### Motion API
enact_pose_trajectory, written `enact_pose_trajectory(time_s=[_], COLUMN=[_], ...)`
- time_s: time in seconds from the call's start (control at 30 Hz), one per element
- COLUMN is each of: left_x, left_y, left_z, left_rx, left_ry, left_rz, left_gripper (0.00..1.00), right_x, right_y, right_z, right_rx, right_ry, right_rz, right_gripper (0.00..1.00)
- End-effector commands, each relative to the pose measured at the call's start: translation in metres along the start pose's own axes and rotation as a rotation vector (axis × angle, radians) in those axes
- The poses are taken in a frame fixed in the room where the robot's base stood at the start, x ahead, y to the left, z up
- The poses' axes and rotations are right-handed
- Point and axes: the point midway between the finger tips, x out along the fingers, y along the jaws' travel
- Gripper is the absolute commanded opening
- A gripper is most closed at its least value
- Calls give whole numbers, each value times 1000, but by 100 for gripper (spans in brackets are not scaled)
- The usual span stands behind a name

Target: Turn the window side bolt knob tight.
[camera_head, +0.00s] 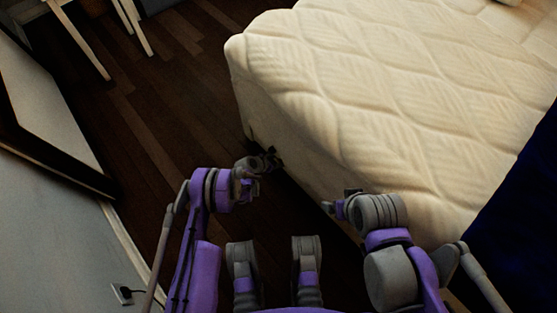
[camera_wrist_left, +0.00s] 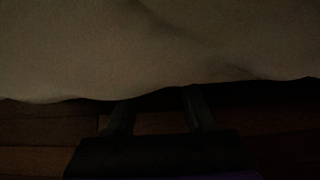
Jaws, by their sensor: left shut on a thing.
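My left gripper (camera_head: 271,158) is beside the lower edge of the bed's near left side. In the left wrist view its two fingers (camera_wrist_left: 158,110) stand apart and reach under the hanging edge of the pale mattress (camera_wrist_left: 150,50). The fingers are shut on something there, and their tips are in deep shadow. The window side bolt knob is not distinguishable in either view; the spot at the fingertips, where it may be, is hidden. My right gripper (camera_head: 340,202) is near the bed's front side, and its jaws are too small to read.
The cream quilted bed (camera_head: 370,90) fills the right, with a dark blue cloth (camera_head: 525,200) on its right. A wall with a dark-framed panel (camera_head: 50,95) and a socket with a plug (camera_head: 122,294) bound the left.

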Motion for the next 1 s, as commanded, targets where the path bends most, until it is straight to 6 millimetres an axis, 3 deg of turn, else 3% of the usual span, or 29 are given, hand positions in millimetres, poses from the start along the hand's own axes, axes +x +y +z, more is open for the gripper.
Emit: enact_pose_trajectory(time_s=[0.37, 1.0], left_x=[0, 1], left_y=[-2, -6], left_z=[0, -1], left_rx=[47, 355], left_ry=[1, 0], left_rz=[44, 352], left_gripper=[0, 0], right_x=[-2, -5], right_y=[0, 0], right_z=[0, -1], right_rx=[0, 0], right_ry=[-1, -1], right_rz=[0, 0], right_gripper=[84, 84])
